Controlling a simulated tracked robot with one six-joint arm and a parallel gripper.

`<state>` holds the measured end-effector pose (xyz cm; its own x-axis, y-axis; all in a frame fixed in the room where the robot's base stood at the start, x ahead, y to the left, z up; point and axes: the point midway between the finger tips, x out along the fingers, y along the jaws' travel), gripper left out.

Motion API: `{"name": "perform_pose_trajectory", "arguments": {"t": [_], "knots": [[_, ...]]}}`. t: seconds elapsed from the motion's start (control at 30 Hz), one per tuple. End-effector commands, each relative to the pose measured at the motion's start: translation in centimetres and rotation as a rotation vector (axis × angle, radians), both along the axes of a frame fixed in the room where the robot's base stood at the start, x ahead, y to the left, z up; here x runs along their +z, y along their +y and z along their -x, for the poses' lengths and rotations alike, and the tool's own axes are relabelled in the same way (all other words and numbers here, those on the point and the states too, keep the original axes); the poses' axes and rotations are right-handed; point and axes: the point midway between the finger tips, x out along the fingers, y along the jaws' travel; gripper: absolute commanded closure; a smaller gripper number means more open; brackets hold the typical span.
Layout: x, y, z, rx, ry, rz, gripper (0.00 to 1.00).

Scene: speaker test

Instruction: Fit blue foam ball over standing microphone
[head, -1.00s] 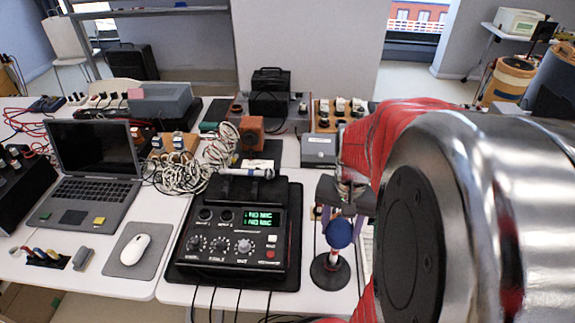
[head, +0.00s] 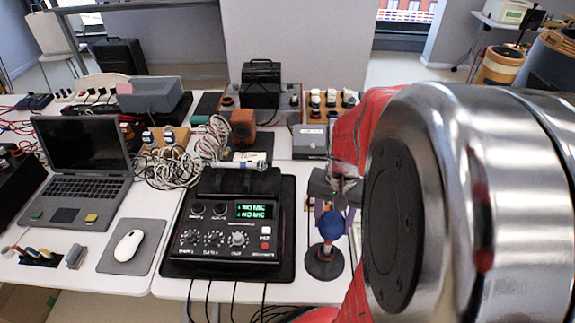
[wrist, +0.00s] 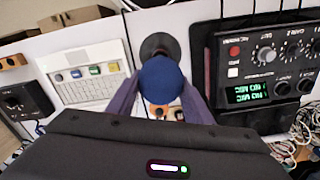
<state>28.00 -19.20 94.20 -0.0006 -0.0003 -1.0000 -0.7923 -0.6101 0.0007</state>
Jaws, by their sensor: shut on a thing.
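A blue foam ball (head: 331,225) is between the purple fingers of my gripper (head: 333,216), which are shut on it. The ball also shows in the wrist view (wrist: 161,82), with a finger on each side. A round black stand base (head: 322,268) is on the table directly below the ball, and it also shows behind the ball in the wrist view (wrist: 157,42). A short piece of upright post shows between ball and base. The microphone's top is hidden, so I cannot tell whether the ball is around it or just above it.
A black mixer (head: 228,237) with a green display is left of the stand. Another microphone (head: 242,166) lies on a holder behind it. A small grey box (head: 310,141) is behind my gripper. A laptop (head: 85,175) and mouse (head: 128,244) are at left.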

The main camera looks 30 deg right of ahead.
Motion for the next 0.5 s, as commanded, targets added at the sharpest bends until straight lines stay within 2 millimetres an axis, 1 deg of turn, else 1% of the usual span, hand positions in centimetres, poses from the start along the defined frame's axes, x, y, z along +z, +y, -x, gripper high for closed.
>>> {"name": "perform_pose_trajectory", "arguments": {"t": [0.07, 0.1, 0.4, 0.5], "knots": [[0.01, 0.00, 0.00, 0.000, 0.000, 0.000, 0.75], [0.02, 0.00, 0.00, 0.000, 0.000, 0.000, 0.53], [0.02, 0.01, -0.01, 0.000, 0.000, 0.000, 0.32], [0.02, 0.01, -0.01, 0.000, 0.000, 0.000, 0.32]]}}
